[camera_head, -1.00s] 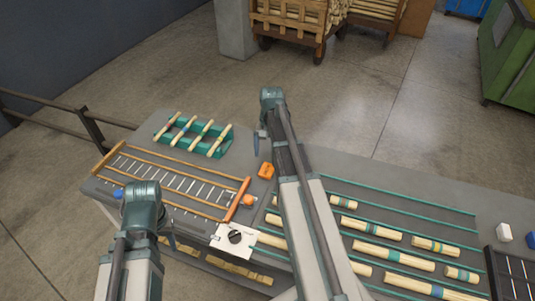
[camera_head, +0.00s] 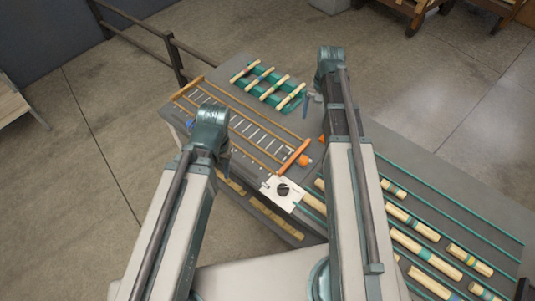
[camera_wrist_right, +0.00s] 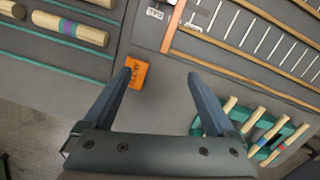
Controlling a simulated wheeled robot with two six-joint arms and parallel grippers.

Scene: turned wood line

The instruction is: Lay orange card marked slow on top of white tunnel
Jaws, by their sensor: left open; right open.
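The orange card (camera_wrist_right: 137,71) lies flat on the grey bench in the right wrist view, with dark lettering on it. In the head view only a bit of it (camera_head: 322,138) shows beside my right arm. My right gripper (camera_wrist_right: 160,76) is open and empty above the bench, its left fingertip overlapping the card's edge in the picture. My left gripper (camera_head: 226,150) is mostly hidden behind its wrist, near the slatted rack's front edge. A white box-like piece with a dark round top (camera_head: 283,190) stands at the front edge; I cannot tell whether it is the tunnel.
An orange-railed slatted rack (camera_head: 245,130) lies left of the card. A teal holder with several wooden sticks (camera_head: 258,90) stands behind it. Several striped turned pieces (camera_head: 410,222) lie between teal rails on the right. An orange round knob (camera_head: 303,160) sits at the rack's end.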

